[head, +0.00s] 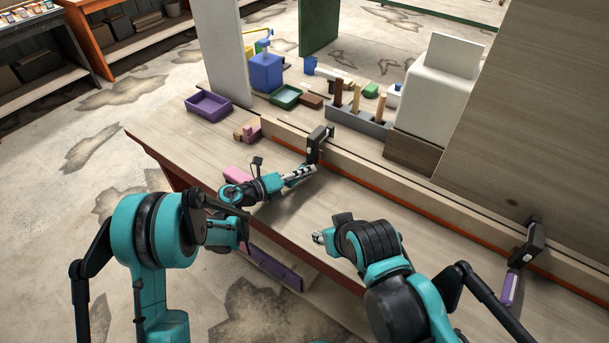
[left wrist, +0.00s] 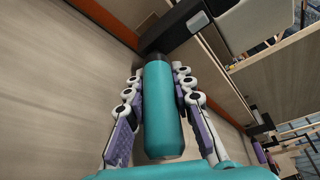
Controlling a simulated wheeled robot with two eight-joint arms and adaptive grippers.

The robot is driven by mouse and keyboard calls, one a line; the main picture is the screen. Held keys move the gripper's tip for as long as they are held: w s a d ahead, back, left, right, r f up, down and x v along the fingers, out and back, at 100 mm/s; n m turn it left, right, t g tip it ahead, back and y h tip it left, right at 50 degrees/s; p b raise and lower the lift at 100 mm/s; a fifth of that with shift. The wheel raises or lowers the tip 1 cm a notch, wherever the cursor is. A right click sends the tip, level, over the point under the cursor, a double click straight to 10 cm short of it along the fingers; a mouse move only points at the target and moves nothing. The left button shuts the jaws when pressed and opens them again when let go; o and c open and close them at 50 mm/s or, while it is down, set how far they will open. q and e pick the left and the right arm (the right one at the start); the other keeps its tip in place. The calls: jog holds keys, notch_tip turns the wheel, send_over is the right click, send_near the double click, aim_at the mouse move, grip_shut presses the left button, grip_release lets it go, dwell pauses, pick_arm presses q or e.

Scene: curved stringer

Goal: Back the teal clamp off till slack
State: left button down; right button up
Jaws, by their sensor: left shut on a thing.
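The teal clamp's black body (head: 318,142) is fixed on the long wooden strip at the back of the bench. Its teal handle (left wrist: 163,118) fills the middle of the left wrist view, with the dark clamp body (left wrist: 168,36) beyond it. My left gripper (head: 308,170) is at this handle, its fingers (left wrist: 158,82) on both sides of it and shut on it. The gripper mostly hides the handle in the head view. My right gripper (head: 319,237) is low over the bench front, apart from the clamp; its fingers are mostly hidden behind its wrist.
A second clamp with a purple handle (head: 510,288) is on the strip at the right. A pink block (head: 237,175) lies left of my left gripper.

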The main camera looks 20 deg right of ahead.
pick_arm(q)
jog(key=c, duration=1.6)
grip_release()
jog(key=shift+o, duration=0.2)
jog(key=shift+a, duration=0.15)
jog(key=v, duration=1.1)
jog(key=shift+s+a+r, duration=0.1)
jog(key=shift+s+a, duration=0.05)
jog(key=shift+a, duration=0.15)
